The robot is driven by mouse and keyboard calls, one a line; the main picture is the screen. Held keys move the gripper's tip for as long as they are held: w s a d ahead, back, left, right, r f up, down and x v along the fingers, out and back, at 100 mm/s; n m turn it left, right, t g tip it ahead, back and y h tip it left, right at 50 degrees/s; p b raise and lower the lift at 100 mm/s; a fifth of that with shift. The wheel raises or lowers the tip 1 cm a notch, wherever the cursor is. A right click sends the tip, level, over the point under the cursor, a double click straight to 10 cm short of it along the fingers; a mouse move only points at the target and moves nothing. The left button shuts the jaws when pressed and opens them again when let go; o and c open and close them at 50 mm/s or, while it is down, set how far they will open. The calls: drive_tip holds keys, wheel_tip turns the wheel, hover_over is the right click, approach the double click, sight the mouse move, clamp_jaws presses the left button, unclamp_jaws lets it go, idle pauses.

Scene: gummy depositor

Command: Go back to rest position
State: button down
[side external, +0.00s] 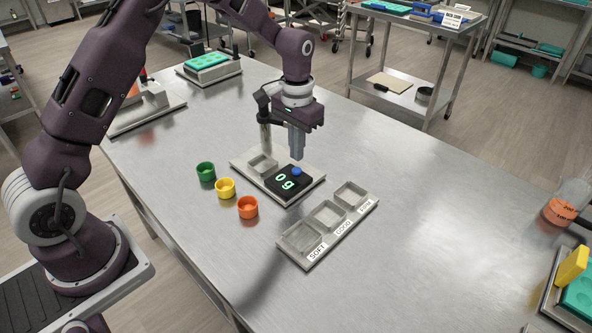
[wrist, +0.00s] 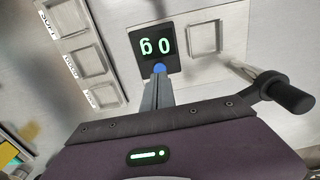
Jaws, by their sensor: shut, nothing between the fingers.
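My gripper (side external: 297,155) is shut and empty, pointing down over the scale station. Its fingertips are close to the blue button (side external: 296,171) at the edge of the black display (side external: 287,181), which reads "0 g". In the wrist view the shut fingers (wrist: 157,78) overlap the blue button (wrist: 159,69) below the display (wrist: 152,46). I cannot tell whether they touch it. The station's metal base (side external: 310,186) also bears a small square pan (side external: 262,164), which looks empty.
Green (side external: 206,171), yellow (side external: 225,188) and orange (side external: 248,207) cups stand left of the station. A labelled three-compartment tray (side external: 328,224) lies in front of it. A beaker (side external: 565,203) stands far right. The table's right middle is clear.

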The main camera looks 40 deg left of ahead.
drive_tip(key=shift+r, duration=1.25)
drive_tip(key=s+d+r+t, duration=0.2)
drive_tip(key=s+r+t, duration=0.1)
drive_tip(key=s+r, duration=1.15)
drive_tip(key=s+r+t, duration=0.2)
drive_tip(key=s, duration=1.4)
drive_tip(key=shift+d+t, duration=0.3)
